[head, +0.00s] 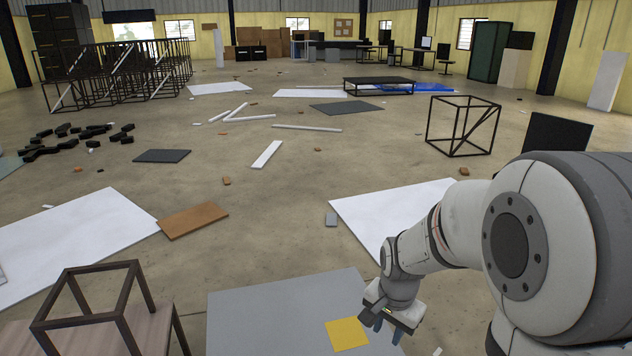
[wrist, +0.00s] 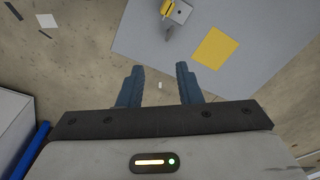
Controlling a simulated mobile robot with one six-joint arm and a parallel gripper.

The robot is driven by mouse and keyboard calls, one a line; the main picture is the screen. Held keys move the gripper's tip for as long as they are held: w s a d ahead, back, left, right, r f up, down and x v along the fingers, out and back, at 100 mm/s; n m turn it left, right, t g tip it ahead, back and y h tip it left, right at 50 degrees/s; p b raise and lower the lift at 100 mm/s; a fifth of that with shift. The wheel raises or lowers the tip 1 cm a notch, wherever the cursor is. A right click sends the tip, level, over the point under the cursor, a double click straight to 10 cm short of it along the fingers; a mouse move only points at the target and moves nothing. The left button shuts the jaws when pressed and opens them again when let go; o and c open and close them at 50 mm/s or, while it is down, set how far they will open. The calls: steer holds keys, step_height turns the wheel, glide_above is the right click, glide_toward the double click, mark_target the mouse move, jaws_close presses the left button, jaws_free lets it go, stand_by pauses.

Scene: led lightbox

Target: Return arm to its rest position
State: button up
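My arm reaches in from the right of the head view. My gripper (head: 387,330) hangs at its end, pointing down, in front of the grey panel's right part. In the wrist view the two blue fingers of my gripper (wrist: 160,88) stand apart with nothing between them but a view of the floor. The grey panel (head: 260,315) shows at the bottom middle of the head view, with a yellow square (head: 347,333) on it. Both also show in the wrist view, the panel (wrist: 240,25) and the yellow square (wrist: 215,47).
A dark frame stool (head: 97,292) stands on a wooden top at bottom left. White sheets (head: 85,235) and a brown board (head: 193,220) lie on the floor. A black cube frame (head: 462,126) stands at right. In the wrist view a blue bar (wrist: 33,148) lies beside a pale block at left.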

steer(key=s+r+n+t+p, duration=0.1)
steer(key=s+r+n+p, duration=0.4)
steer(key=s+r, duration=0.8)
step_height(320, 180, up, 3)
steer(key=n, duration=0.3)
steer(key=shift+s+t, duration=0.2)
steer(key=shift+t, duration=0.1)
steer(key=shift+r, duration=0.1)
